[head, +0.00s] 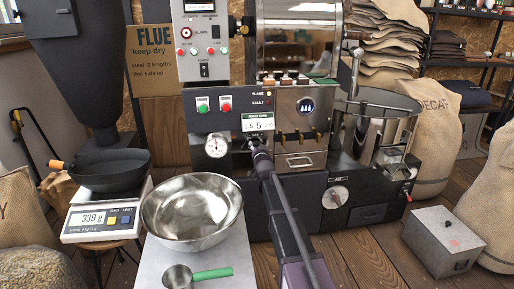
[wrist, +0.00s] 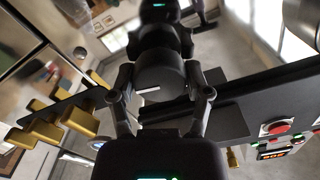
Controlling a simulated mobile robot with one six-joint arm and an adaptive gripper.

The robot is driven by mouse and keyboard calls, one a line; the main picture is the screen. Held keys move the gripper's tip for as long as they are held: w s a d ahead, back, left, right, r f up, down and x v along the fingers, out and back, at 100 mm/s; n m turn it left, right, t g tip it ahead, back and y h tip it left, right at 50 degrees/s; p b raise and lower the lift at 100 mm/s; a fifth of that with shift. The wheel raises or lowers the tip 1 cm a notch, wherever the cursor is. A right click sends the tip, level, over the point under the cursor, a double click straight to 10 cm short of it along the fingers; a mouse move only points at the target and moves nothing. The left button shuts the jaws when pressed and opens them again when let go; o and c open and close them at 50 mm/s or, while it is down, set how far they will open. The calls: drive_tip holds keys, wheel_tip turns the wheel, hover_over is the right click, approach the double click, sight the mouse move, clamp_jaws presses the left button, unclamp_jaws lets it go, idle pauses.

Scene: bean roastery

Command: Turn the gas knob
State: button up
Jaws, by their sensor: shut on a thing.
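The gas knob (wrist: 162,84) is a dark round knob with a white pointer line, seen between my fingers in the wrist view. My gripper (wrist: 160,76) is shut on it, with one finger on each side. In the head view my gripper (head: 257,147) reaches the roaster's front panel, just below a small display (head: 258,124) that reads about 155. There my gripper hides the knob. The white line shows at a slant in the wrist view.
Gold levers (head: 299,136) and a handled drawer (head: 299,161) are right of my gripper. A gauge (head: 216,146) and green and red buttons (head: 225,107) are left. A steel bowl (head: 191,210) and green-handled scoop (head: 197,275) stand in front. A metal box (head: 443,239) sits on the floor.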

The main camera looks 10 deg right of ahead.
drive_tip(key=shift+w, duration=0.1)
drive_tip(key=n, duration=0.4)
drive_tip(key=shift+n, duration=0.4)
drive_tip(key=n, duration=0.4)
drive_tip(key=shift+a+n, duration=0.15)
drive_tip(key=shift+n, duration=0.15)
drive_tip(key=o, duration=1.2)
drive_tip(key=shift+c, duration=0.2)
drive_tip(key=s, duration=1.2)
